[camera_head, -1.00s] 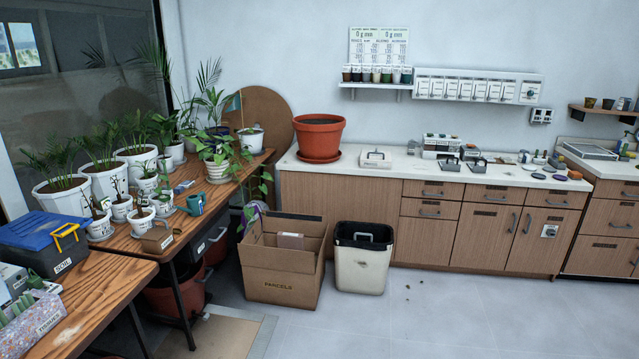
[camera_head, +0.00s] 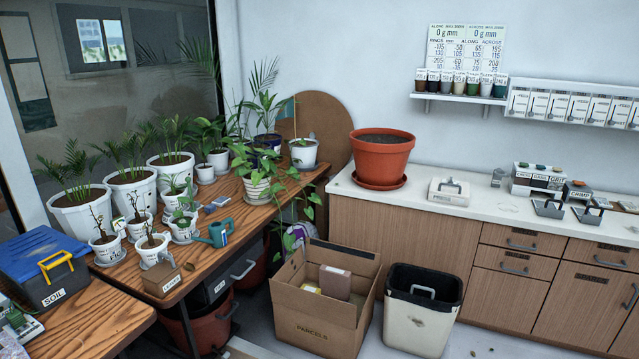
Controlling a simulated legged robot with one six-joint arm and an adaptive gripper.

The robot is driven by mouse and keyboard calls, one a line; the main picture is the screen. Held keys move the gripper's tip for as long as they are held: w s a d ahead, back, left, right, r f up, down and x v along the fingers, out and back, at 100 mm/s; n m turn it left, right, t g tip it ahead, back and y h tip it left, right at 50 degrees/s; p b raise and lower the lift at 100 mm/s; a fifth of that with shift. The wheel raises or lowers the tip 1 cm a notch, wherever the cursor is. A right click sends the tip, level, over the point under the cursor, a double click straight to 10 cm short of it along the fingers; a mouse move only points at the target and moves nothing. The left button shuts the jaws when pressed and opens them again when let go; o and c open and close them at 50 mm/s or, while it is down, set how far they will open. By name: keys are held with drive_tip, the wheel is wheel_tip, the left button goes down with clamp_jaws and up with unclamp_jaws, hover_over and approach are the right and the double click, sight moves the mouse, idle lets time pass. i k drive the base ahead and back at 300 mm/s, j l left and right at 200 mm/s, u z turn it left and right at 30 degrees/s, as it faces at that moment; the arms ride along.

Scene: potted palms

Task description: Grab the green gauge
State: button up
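I cannot pick out a green gauge for certain in this view. Small items stand on the white counter (camera_head: 461,206), among them a labelled block (camera_head: 538,179) with small coloured pieces on top, too small to tell apart. A teal watering can (camera_head: 216,233) stands on the wooden table (camera_head: 118,279) at the left, near several white pots of palms and seedlings. My gripper is not in view.
An open cardboard box (camera_head: 318,316) and a white bin (camera_head: 420,319) stand on the floor before the counter. A large terracotta pot (camera_head: 382,158) stands on the counter. Little floor shows.

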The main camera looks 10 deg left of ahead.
sight(118, 224)
drive_tip(key=i+j+u, duration=0.2)
drive_tip(key=i+u, duration=0.75)
drive_tip(key=i+l+u, duration=0.15)
drive_tip(key=i+u, duration=0.55)
drive_tip(key=i, duration=0.25)
drive_tip(key=i+u, duration=0.2)
drive_tip(key=i, duration=0.3)
drive_tip(key=i+l+u, duration=0.2)
drive_tip(key=i, duration=0.25)
drive_tip(key=i+l+u, duration=0.2)
drive_tip(key=i, duration=0.3)
